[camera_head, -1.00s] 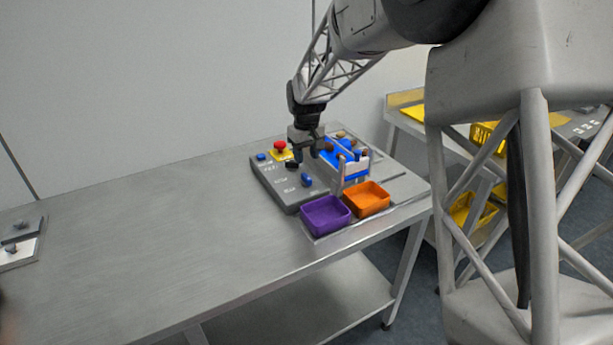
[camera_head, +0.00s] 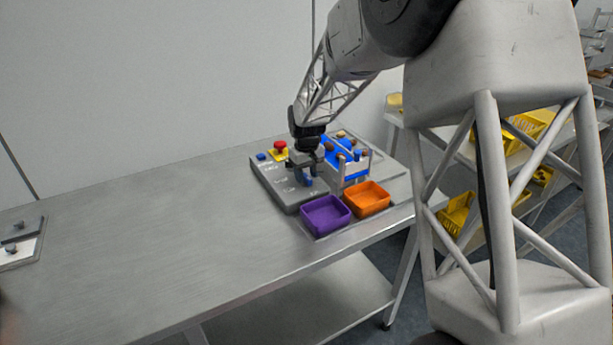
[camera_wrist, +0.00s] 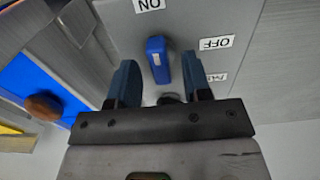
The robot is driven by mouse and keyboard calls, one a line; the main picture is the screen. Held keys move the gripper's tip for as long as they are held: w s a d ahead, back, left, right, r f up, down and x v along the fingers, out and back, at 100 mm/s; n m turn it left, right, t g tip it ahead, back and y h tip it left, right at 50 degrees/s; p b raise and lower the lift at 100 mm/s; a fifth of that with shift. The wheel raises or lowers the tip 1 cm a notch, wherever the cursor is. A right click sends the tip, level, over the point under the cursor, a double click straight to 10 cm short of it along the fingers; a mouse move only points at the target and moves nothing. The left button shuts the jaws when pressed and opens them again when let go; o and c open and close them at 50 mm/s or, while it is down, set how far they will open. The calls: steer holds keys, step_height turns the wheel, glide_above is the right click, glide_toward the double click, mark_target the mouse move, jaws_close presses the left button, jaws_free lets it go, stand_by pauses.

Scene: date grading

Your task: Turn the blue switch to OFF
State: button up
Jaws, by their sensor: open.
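The blue switch (camera_wrist: 157,60) is a narrow bar on the grey control panel (camera_wrist: 110,14). In the wrist view its far end points up the picture toward the ON label (camera_wrist: 150,4). The OFF label (camera_wrist: 215,42) is to its right. My gripper (camera_wrist: 159,72) is open, with one blue-grey finger on each side of the switch. A gap shows on both sides, and I cannot tell how far down the fingers reach. In the head view my gripper (camera_head: 302,179) is low over the panel (camera_head: 268,184), partly covering the blue switch (camera_head: 308,182).
A red button (camera_head: 281,145) on a yellow base and a small blue button (camera_head: 262,157) are at the panel's back. A blue rack (camera_head: 350,172) with brown dates stands right. A purple bin (camera_head: 325,216) and an orange bin (camera_head: 367,200) are in front. The left table is mostly clear.

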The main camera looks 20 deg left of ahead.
steer(key=shift+f, duration=0.45)
jaws_close()
